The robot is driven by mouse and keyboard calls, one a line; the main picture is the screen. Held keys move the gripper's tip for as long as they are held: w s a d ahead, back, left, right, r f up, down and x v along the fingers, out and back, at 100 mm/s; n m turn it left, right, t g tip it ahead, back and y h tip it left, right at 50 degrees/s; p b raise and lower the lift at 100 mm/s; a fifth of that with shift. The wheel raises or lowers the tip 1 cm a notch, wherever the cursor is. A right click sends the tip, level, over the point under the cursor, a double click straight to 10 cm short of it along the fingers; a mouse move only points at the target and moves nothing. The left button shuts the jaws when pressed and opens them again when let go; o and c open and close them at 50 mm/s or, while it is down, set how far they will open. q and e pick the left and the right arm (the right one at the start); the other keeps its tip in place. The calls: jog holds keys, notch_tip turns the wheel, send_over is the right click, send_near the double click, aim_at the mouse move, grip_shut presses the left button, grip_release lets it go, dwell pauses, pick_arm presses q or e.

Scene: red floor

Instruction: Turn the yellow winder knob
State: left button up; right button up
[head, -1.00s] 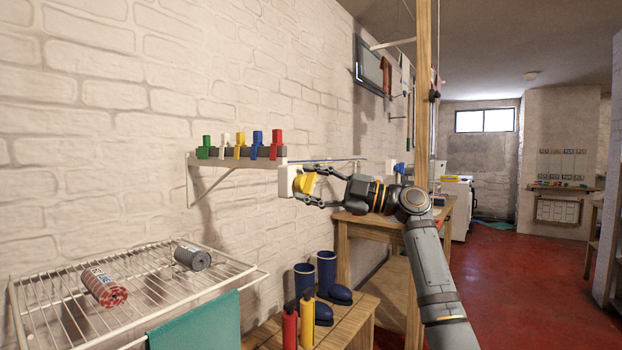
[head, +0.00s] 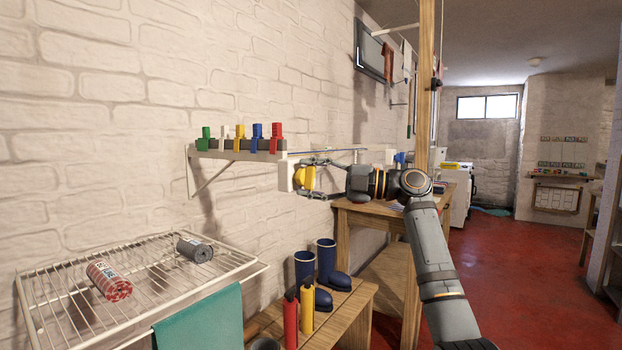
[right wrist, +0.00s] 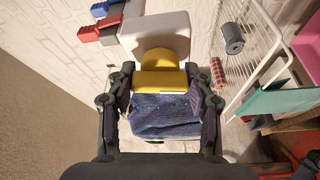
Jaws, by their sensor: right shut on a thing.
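The yellow winder knob (head: 304,177) sits on the front of a white box (head: 285,177) on the brick wall, right of the small shelf. My right gripper (head: 312,178) is shut on the knob, one finger above and one below it in the head view. In the right wrist view, the knob (right wrist: 160,82) is a round disc with a raised bar between my two fingers (right wrist: 158,88), and the white box (right wrist: 155,30) is behind it. My left gripper is in neither view.
A shelf (head: 238,156) with several coloured clips is left of the box. A wire drying rack (head: 150,268) with two rolls and a teal cloth (head: 205,322) stands lower left. Blue boots (head: 328,272) and red and yellow bottles are below. A wooden post (head: 424,90) rises by my arm.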

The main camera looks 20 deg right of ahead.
jog(key=o, duration=1.2)
jog(key=v, duration=1.2)
